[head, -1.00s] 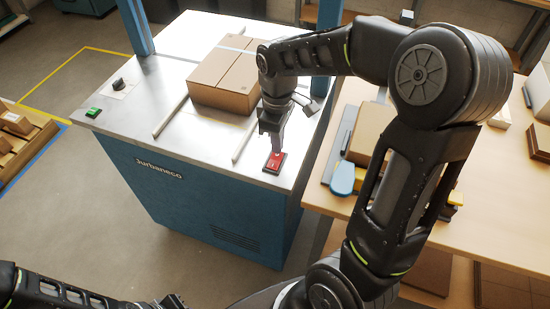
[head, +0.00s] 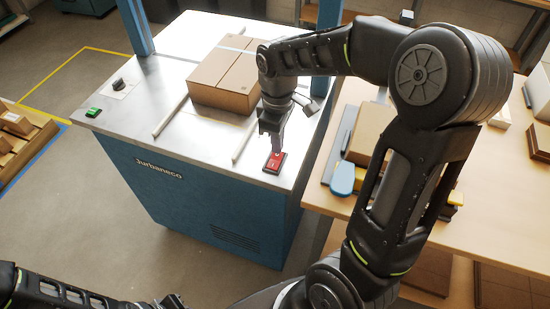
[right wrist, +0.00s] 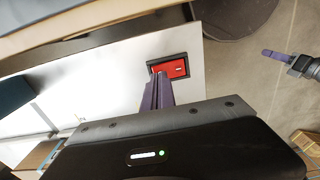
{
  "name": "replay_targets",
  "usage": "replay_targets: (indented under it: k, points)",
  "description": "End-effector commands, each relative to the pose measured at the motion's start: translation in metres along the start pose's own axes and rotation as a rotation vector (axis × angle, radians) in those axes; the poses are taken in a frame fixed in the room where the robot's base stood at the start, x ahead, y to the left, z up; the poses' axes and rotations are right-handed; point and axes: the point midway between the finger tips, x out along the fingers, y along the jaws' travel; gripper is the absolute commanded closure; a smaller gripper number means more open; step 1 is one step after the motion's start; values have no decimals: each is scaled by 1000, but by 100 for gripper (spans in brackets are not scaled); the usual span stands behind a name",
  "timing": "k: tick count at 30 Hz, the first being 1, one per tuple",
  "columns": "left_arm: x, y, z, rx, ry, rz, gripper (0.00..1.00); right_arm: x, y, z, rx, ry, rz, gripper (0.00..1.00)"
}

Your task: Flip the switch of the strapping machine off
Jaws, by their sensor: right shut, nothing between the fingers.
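The strapping machine (head: 190,190) is a blue cabinet with a pale metal top. Its red rocker switch (head: 274,162) sits in a dark frame near the top's front right corner; it also shows in the right wrist view (right wrist: 172,67). My right gripper (head: 277,147) is shut and empty, pointing down just behind the switch. In the right wrist view its fingertips (right wrist: 158,76) are together at the switch's edge; I cannot tell whether they touch it. My left gripper (head: 170,303) is at the bottom edge of the head view, mostly cut off; in the right wrist view its fingers (right wrist: 272,55) show over the floor.
A strapped cardboard box (head: 224,75) lies on the machine's top between pale rails. A green button (head: 93,112) and a black knob (head: 119,84) are at the top's left. A wooden table (head: 480,170) with boxes stands close on the right.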

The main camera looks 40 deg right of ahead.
Motion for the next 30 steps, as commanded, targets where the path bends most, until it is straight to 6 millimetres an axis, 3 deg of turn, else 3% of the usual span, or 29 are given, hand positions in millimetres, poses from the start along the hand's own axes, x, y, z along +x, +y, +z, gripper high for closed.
replay_targets:
  k: [30]
  points:
    - [8, -3, 0, 0, 0, 0, 100, 12, 0, 0, 0, -1, 0, 100]
